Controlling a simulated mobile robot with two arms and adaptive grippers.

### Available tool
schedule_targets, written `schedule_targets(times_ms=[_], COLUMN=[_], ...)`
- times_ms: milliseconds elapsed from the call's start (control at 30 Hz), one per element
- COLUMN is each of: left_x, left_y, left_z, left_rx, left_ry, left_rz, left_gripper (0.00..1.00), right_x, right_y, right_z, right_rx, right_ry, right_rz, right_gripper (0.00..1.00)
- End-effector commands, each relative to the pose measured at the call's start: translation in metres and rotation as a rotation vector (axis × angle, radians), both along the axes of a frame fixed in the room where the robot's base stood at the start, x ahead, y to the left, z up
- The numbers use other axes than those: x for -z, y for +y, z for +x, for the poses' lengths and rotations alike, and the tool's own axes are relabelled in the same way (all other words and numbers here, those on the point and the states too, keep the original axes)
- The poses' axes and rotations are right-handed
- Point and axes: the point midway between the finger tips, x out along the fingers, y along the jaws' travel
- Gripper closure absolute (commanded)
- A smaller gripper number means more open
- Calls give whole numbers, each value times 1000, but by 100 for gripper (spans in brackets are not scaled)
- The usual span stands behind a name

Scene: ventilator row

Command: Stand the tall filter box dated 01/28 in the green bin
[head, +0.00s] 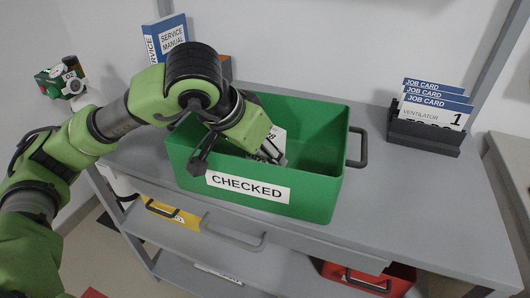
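The green bin (325,185) stands on the grey bench, with a "CHECKED" label on its front wall. My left arm comes in from the left and my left gripper (271,153) points down inside the bin. A white box with dark print (278,137) shows in the bin right at the gripper's fingers, partly hidden by the gripper. Its date cannot be read. I cannot tell whether the fingers are closed on it or whether it rests on the bin floor. My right gripper is out of view.
A black holder (422,137) with job cards (436,100) stands at the back right. A blue service manual (168,38) stands at the back left. A yellow bin (165,212) and a red bin (368,281) sit below.

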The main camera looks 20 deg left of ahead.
Motion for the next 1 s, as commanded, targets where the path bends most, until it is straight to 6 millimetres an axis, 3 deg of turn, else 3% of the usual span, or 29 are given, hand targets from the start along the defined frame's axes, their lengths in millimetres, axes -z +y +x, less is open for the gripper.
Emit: schedule_targets(times_ms=[167,200,267,700,1000], left_x=[4,3,3,-2,-54], left_y=[0,0,0,0,11], left_z=[0,0,0,0,-30], left_rx=[0,0,0,0,0], left_ry=[0,0,0,0,-6], left_rz=[0,0,0,0,0], left_gripper=[82,55,44,44,44], right_x=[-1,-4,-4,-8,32], right_y=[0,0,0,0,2], right_z=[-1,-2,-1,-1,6], right_rx=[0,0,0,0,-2], right_ry=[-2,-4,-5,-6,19], right_rz=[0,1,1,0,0], right_gripper=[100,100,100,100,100])
